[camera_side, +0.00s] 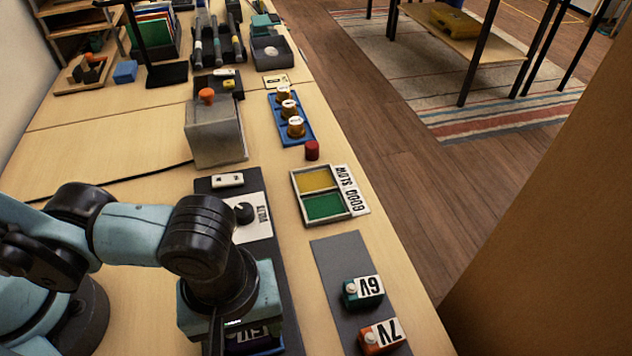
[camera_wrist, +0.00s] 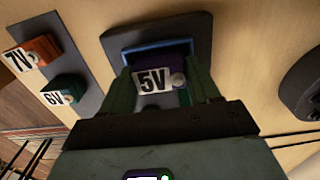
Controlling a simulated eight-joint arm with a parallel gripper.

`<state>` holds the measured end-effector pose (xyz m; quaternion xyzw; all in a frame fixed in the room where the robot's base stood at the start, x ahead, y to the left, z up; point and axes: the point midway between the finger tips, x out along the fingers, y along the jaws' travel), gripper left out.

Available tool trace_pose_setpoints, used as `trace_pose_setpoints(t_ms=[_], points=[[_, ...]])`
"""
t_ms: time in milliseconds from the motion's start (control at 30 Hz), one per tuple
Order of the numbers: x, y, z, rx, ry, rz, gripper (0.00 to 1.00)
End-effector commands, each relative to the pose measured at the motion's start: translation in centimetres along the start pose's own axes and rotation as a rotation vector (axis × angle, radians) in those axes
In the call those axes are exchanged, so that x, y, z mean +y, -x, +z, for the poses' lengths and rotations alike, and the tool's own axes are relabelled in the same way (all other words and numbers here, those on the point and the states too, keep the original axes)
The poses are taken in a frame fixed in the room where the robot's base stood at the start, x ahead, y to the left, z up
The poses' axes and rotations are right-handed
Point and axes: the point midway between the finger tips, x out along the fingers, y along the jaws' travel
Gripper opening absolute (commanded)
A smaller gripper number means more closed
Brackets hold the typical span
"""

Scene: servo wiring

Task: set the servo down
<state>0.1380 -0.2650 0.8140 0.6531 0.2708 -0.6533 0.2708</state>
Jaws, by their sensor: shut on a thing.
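A dark purple servo (camera_wrist: 174,52) with a white "5V" label and a pale round horn sits between the two fingers of my gripper (camera_wrist: 161,84) in the wrist view. My gripper is shut on it. A blue-edged holder (camera_wrist: 136,54) on a dark plate (camera_wrist: 112,38) lies right behind or under the servo; I cannot tell whether they touch. In the side view the servo (camera_side: 255,341) shows only partly below my gripper at the bottom edge. A tray (camera_side: 297,196) labelled "GOOD" and "SLOW" has a yellow and a green compartment, both empty.
A green "6V" servo (camera_side: 362,292) and an orange "7V" servo (camera_side: 382,337) stand on a grey mat (camera_side: 335,256). A dial unit (camera_side: 250,220), a grey metal box (camera_side: 216,138), a red cap (camera_side: 312,150) and a blue rack (camera_side: 281,104) stand farther back.

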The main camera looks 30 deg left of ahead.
Motion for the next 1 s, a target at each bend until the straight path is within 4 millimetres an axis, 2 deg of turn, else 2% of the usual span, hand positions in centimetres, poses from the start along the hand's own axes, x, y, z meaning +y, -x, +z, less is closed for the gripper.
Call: trace_pose_setpoints(t_ms=[33, 67, 200, 233, 633, 767, 1000], points=[[0.0, -0.2, 0.0, 0.000, 0.000, 0.000, 0.30], [0.0, -0.2, 0.0, 0.000, 0.000, 0.000, 0.63], [0.0, -0.2, 0.0, 0.000, 0.000, 0.000, 0.84], [0.0, -0.2, 0.0, 0.000, 0.000, 0.000, 0.87], [0.0, 0.3, 0.0, 0.000, 0.000, 0.000, 0.87], [0.0, 1.5, 0.0, 0.000, 0.000, 0.000, 0.87], [0.0, 4.6, 0.0, 0.000, 0.000, 0.000, 0.87]])
